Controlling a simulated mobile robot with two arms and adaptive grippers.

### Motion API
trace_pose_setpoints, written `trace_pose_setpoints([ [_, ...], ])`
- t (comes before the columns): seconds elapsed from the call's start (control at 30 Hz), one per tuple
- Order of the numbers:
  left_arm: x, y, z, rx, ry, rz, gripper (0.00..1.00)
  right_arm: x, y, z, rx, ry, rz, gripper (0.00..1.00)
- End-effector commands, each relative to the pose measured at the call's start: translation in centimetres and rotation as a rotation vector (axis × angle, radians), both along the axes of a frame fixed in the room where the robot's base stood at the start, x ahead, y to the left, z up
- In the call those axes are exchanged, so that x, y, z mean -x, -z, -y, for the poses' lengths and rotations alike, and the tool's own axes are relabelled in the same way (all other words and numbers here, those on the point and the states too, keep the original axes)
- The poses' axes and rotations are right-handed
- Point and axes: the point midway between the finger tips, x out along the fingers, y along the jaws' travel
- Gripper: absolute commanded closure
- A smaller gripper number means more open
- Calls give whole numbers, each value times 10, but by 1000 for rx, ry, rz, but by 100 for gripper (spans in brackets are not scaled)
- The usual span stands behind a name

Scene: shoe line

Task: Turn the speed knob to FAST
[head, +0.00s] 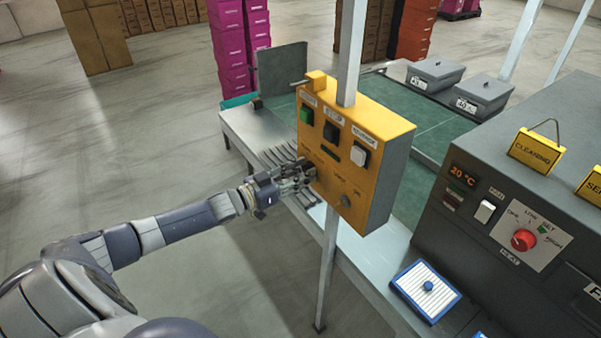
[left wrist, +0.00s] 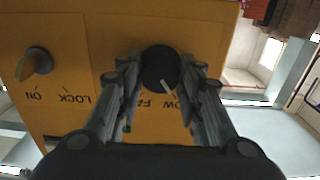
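The yellow control box (head: 345,155) hangs on a pole, with its labelled face toward my left arm. My left gripper (head: 308,172) is at the lower left of that face and hides the speed knob in the head view. In the left wrist view the round black speed knob (left wrist: 160,68) sits between the fingertips of my left gripper (left wrist: 160,75). The fingers stand apart on either side of it, and I see no clear grip. Its white pointer line slants to the lower right, toward the partly hidden, upside-down SLOW lettering. The FAST lettering is partly covered on the left. My right gripper is out of view.
The box also carries green (head: 306,115), black (head: 331,132) and white (head: 360,153) buttons and a key switch (left wrist: 36,65) by ON and LOCK. A grey machine with a red dial (head: 524,240) stands right. The floor at left is clear.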

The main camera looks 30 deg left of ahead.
Motion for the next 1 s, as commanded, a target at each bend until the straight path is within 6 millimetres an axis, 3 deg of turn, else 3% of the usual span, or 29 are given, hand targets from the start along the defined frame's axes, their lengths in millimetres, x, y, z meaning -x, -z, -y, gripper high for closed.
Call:
trace_pose_setpoints([
  [0.47, 0, -1, 1, -85, 0, 40, 90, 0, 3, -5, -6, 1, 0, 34],
  [1.0, 1, 1, 2, -521, 0, 221, 90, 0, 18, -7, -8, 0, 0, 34],
])
